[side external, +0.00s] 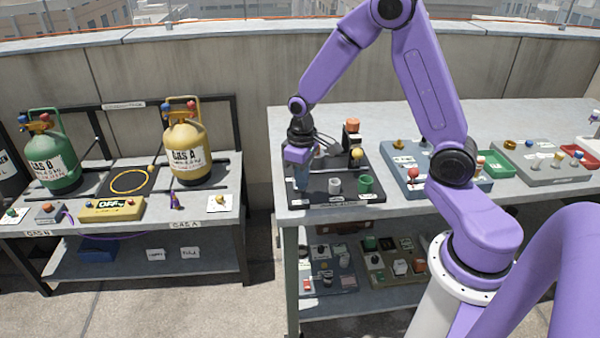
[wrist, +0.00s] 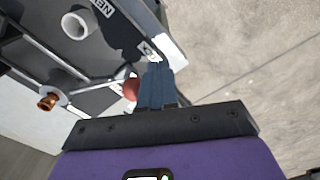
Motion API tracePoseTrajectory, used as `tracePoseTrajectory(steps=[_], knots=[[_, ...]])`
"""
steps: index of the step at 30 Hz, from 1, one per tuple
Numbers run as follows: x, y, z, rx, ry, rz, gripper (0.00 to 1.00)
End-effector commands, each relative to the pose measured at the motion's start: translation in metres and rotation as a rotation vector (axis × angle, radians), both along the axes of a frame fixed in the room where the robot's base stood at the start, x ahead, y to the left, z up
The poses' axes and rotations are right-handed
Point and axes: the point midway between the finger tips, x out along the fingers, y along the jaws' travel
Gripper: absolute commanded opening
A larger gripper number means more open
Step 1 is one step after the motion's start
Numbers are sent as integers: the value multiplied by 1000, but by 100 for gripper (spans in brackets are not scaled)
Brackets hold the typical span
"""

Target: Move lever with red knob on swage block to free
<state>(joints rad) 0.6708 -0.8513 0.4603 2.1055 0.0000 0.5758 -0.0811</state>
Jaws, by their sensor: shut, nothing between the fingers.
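In the wrist view, a red knob (wrist: 131,89) shows right beside my fingers, at the edge of a dark plate (wrist: 118,60). My gripper (wrist: 158,68) is shut and empty, its fingertips close to the knob; I cannot tell whether they touch. In the side view my gripper (side external: 303,188) points down over the left part of the black board (side external: 335,196). No red knob shows there in the side view; my gripper may hide it. The lever's arm and its position are not clear. A label starting "NE" (wrist: 103,8) is on the plate.
On the black board are a grey cup (side external: 335,186), a green cup (side external: 366,184) and a yellow knob (side external: 357,153). A blue-grey board (side external: 440,182) to the right carries another red knob (side external: 412,174). Left, a separate bench holds two gas cylinders.

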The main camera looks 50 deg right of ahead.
Motion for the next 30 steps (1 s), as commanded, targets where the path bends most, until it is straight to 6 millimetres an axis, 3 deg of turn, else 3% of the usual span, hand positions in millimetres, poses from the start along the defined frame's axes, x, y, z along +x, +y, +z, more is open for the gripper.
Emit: tracePoseTrajectory(steps=[30], knots=[[18, -20, -1, -1, 2, -4, 0]])
